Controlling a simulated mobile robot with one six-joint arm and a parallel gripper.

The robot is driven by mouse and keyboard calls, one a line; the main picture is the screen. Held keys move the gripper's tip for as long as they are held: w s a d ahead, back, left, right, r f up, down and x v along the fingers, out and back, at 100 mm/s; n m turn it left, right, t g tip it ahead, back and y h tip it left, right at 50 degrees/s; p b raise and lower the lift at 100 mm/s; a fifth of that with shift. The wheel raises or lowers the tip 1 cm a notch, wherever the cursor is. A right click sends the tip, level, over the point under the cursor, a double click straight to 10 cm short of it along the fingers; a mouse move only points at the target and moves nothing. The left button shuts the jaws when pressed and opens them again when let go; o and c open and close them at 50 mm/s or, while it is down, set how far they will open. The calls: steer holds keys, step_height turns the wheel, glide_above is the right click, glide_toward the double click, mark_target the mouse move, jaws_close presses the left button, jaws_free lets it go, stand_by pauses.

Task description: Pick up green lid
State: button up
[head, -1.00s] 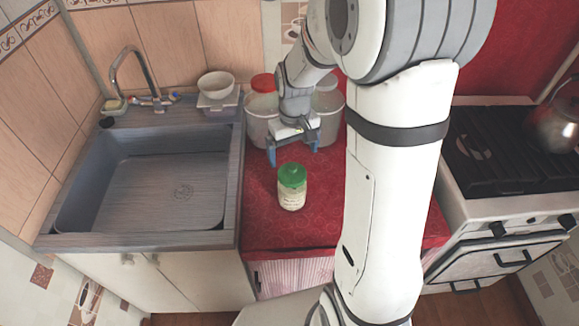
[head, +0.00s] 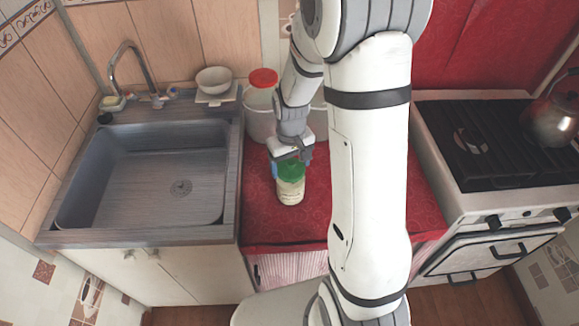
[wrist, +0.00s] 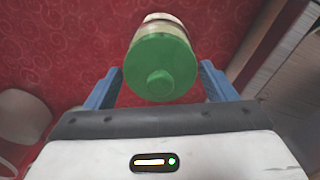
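The green lid (head: 291,170) sits on top of a pale jar (head: 291,190) standing upright on the red counter cloth. In the wrist view the green lid (wrist: 160,68), with a round knob, lies between the two blue fingers of my gripper (wrist: 160,85). The fingers are spread wide, with a gap on each side of the lid.
A container with a red lid (head: 263,78) stands behind, beside another partly hidden by my arm. The sink (head: 150,180) is on the left and the stove (head: 490,140) with a kettle (head: 552,120) on the right. The red cloth (head: 275,228) in front of the jar is clear.

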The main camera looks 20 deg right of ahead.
steer(key=c, duration=0.6)
steer(key=shift+r, duration=0.1)
